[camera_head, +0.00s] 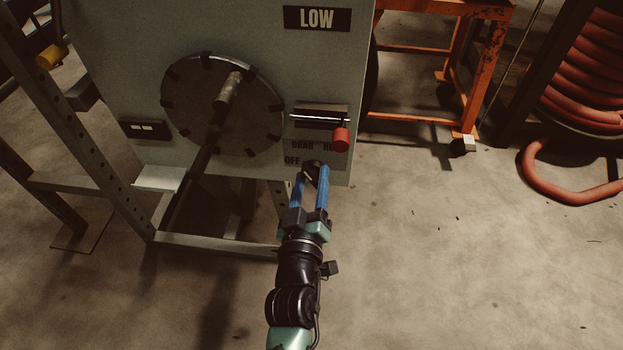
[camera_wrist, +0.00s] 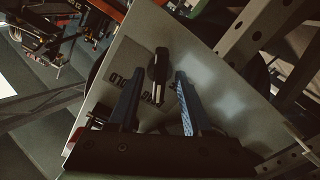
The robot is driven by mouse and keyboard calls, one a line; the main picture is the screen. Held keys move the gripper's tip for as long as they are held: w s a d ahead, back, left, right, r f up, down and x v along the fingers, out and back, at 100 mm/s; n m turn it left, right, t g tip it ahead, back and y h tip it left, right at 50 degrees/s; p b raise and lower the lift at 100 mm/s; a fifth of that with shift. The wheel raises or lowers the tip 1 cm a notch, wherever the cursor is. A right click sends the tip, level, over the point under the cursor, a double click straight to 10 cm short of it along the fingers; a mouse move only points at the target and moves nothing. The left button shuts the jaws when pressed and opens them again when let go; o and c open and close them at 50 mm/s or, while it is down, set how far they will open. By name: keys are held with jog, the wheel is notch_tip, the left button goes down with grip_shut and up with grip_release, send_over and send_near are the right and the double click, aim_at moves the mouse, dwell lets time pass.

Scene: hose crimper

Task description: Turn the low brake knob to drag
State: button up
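The low brake knob (camera_wrist: 158,66) is small and black, on the grey panel (camera_head: 120,60) marked LOW. In the head view the knob (camera_head: 313,167) shows at the panel's lower edge, partly hidden by my gripper. DRAG (camera_head: 302,146) and HOLD are printed above it and OFF to its left. A pale mark shows on the knob in the wrist view; which label it points at I cannot tell. My gripper (camera_head: 311,177) is open, its blue fingers on either side of the knob's line. In the wrist view my gripper (camera_wrist: 157,79) shows gaps between both fingers and the knob.
A red-ended lever (camera_head: 341,139) sticks out just above right of the knob. A round disc (camera_head: 223,105) with a crank handle is to the left. An orange frame (camera_head: 480,70) and a red hose coil (camera_head: 590,75) stand right.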

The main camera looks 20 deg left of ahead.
jog(key=shift+s, duration=0.1)
jog(key=p+v, duration=0.3)
jog(key=v, duration=0.9)
jog(key=shift+s, duration=0.4)
jog(key=shift+d+r, duration=0.1)
jog(key=shift+d, duration=0.05)
jog(key=w+d+r+m+h, duration=0.55)
jog(key=w+d+r, duration=0.35)
jog(key=w+r, duration=0.45)
jog(key=d+r+m, duration=0.3)
jog(key=d+r, duration=0.1)
jog(key=r, duration=0.9)
jog(key=s+r+t+p, duration=0.3)
jog(key=s+r, duration=0.1)
jog(key=r, duration=0.9)
jog(key=s+r+t+p, duration=0.4)
jog(key=r, duration=0.8)
jog(key=s+r+t+p, duration=0.3)
jog(key=s+r, duration=0.2)
jog(key=r, duration=0.8)
notch_tip(320, 180, up, 37)
jog(key=p, duration=3.7)
jog(key=shift+a+m, duration=0.2)
jog(key=shift+m, duration=0.15)
